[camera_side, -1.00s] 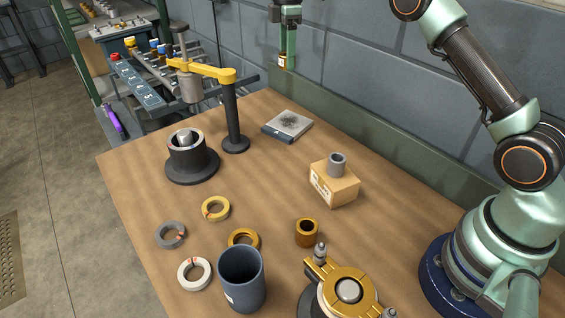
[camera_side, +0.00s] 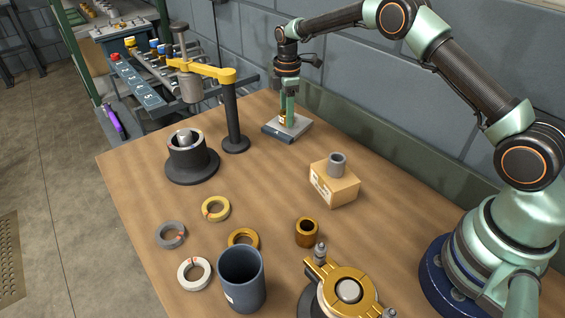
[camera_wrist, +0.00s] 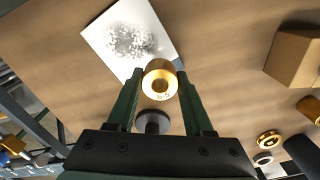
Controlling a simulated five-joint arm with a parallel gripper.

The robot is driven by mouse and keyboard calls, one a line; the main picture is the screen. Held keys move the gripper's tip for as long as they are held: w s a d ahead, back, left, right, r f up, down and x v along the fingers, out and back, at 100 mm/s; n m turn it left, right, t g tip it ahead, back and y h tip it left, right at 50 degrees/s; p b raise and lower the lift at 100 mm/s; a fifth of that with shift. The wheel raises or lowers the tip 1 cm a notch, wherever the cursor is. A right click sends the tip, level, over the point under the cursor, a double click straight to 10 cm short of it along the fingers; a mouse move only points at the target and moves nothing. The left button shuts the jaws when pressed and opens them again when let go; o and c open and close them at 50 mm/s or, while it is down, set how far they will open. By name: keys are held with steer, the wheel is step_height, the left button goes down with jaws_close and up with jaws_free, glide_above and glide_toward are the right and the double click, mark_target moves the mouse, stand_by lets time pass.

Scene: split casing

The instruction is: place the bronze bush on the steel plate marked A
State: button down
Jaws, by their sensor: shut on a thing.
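The steel plate (camera_side: 302,128) lies flat at the back of the table, with a dark speckled patch on top and a blue front edge bearing a small pale mark. It also shows in the wrist view (camera_wrist: 105,32). My gripper (camera_side: 287,117) points down over the plate, shut on a bronze bush (camera_wrist: 160,84). In the side view the bush (camera_side: 282,118) shows partly behind a finger, at the plate's surface or just above it; I cannot tell whether they touch. In the wrist view its ring face with a dark hole sits between the fingertips.
A yellow-armed post (camera_side: 235,110) and a dark cup-shaped fixture (camera_side: 187,160) stand left of the plate. A cardboard box (camera_side: 335,188) with a grey bush (camera_side: 337,163) stands nearer. Another bronze bush (camera_side: 306,232), several rings and a blue cup (camera_side: 241,278) stand in front.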

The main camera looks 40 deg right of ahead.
mark_target(287, 132)
steer(key=shift+f, duration=1.55)
steer(key=shift+f, duration=0.15)
steer(key=shift+c, duration=1.5)
jaws_free()
